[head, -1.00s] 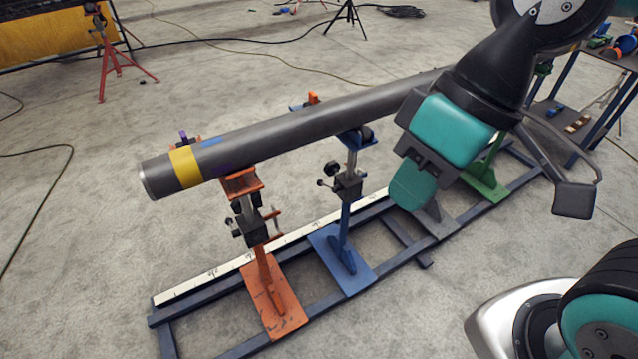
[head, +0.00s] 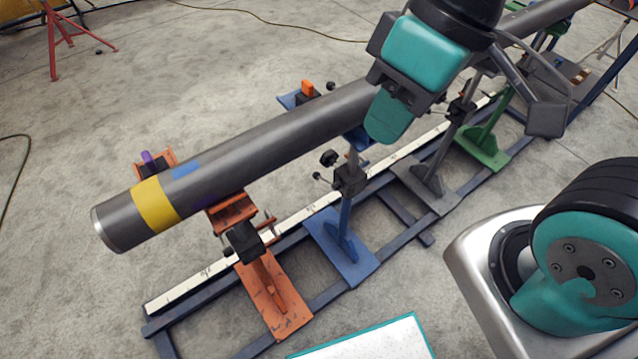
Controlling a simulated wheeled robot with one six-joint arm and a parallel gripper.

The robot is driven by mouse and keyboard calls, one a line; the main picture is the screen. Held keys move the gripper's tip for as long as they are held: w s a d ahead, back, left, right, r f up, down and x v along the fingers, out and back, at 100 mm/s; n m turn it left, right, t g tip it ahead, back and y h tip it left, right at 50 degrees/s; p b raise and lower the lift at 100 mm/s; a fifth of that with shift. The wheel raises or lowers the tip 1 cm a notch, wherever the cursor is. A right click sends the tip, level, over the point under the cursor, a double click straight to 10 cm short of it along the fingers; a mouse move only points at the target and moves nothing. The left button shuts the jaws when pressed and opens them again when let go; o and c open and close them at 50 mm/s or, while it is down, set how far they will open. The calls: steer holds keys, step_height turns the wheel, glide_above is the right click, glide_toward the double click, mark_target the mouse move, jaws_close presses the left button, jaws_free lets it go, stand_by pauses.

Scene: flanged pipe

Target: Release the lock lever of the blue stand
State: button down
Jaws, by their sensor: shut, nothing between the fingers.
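The blue stand (head: 341,247) is upright on the dark rail frame, second from the left under the grey pipe (head: 285,140). Its black clamp block (head: 350,179) sits on the post below the pipe. A round black knob (head: 329,158) and a small lever with a dark ball end (head: 319,177) stick out to the block's left. My gripper (head: 388,120), with teal fingers, is shut and empty. In the picture it is above and right of the clamp block and overlaps the pipe. It appears apart from the lever; depth is hard to judge.
An orange stand (head: 268,295) is to the left; grey (head: 428,188) and green (head: 483,147) stands are to the right. A white scale strip (head: 282,236) runs along the rail frame (head: 222,300). A white, teal-edged panel (head: 365,342) is at the bottom.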

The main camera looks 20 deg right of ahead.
steer(key=w+a+f+m+t+y+b, duration=0.1)
steer(key=w+f+b, duration=0.1)
steer(key=f+b, duration=2.35)
steer(key=w+f+m+t+b, duration=0.1)
steer(key=w+f+b, duration=0.1)
steer(key=f+b, duration=2.35)
steer(key=w+f+m+t+y+b, duration=0.1)
steer(key=w+f+m+t+b, duration=0.9)
steer(key=w+f+b, duration=0.6)
steer(key=w+d+f+m+t+h+b, duration=0.4)
steer(key=w+d+f+m+t+b, duration=0.1)
steer(key=m+t+b, duration=0.4)
steer(key=d+f+m+t, duration=0.1)
steer(key=d+m+t, duration=0.1)
steer(key=m, duration=0.2)
steer(key=shift+w+d+f, duration=0.2)
steer(key=shift+d+f, duration=0.1)
steer(key=shift+f, duration=0.05)
